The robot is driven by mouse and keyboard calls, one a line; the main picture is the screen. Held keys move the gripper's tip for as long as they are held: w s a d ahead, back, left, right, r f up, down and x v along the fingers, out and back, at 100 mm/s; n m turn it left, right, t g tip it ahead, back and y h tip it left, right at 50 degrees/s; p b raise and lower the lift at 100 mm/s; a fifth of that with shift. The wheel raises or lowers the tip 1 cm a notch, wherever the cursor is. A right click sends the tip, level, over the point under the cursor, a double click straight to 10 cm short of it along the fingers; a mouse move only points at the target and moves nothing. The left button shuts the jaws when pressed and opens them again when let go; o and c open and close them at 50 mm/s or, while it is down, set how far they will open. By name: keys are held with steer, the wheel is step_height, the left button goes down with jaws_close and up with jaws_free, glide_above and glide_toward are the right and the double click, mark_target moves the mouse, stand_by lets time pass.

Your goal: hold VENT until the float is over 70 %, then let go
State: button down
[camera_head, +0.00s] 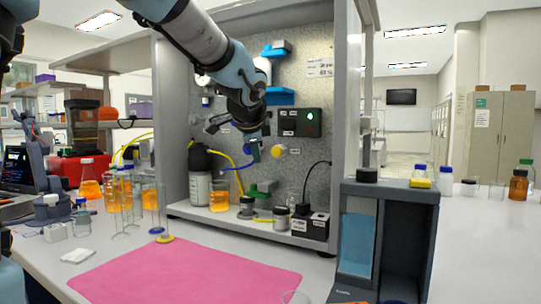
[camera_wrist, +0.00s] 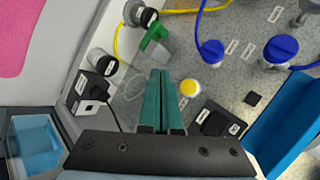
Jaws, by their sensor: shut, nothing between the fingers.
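My gripper (camera_head: 254,152) is in front of the rig's speckled back panel (camera_head: 225,110). In the wrist view its two green fingers (camera_wrist: 160,72) are shut together with nothing between them. A round yellow button or knob (camera_head: 278,151) is on the panel just right of my fingertips. It also shows in the wrist view (camera_wrist: 189,87), close beside the fingers; contact cannot be told. The small label beside it is too small to read, so I cannot confirm it is VENT. A white placard (camera_head: 320,68) carries print ending in a percent figure, not surely legible. I cannot pick out the float.
A black box (camera_head: 300,122) with a green light is right of the gripper. Blue knobs (camera_wrist: 282,48), a green-handled valve (camera_wrist: 155,38) and tubing are on the panel. Bottles and beakers stand below. A pink mat (camera_head: 190,272) lies clear in front; a grey unit (camera_head: 390,235) stands right.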

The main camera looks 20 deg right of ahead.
mark_target(275, 150)
stand_by(0.3)
steer(key=w+d+p, duration=0.1)
steer(key=w+d, duration=0.4)
steer(key=d, duration=0.1)
steer(key=shift+w+d, duration=0.25)
steer(key=shift+d, duration=0.15)
stand_by(2.0)
steer(key=shift+w+d, duration=0.25)
steer(key=shift+d, duration=0.05)
steer(key=shift+w+d+p, duration=0.35)
steer(key=shift+d, duration=0.1)
stand_by(2.2)
steer(key=shift+s+a+b, duration=0.3)
steer(key=shift+s+a, duration=0.3)
steer(key=shift+a, duration=0.2)
steer(key=shift+s+a+b, duration=0.2)
steer(key=shift+s+a, duration=0.6)
steer(key=shift+a, duration=0.2)
steer(key=shift+s+a+b, duration=0.2)
steer(key=shift+s+a, duration=0.55)
steer(key=shift+a, duration=0.2)
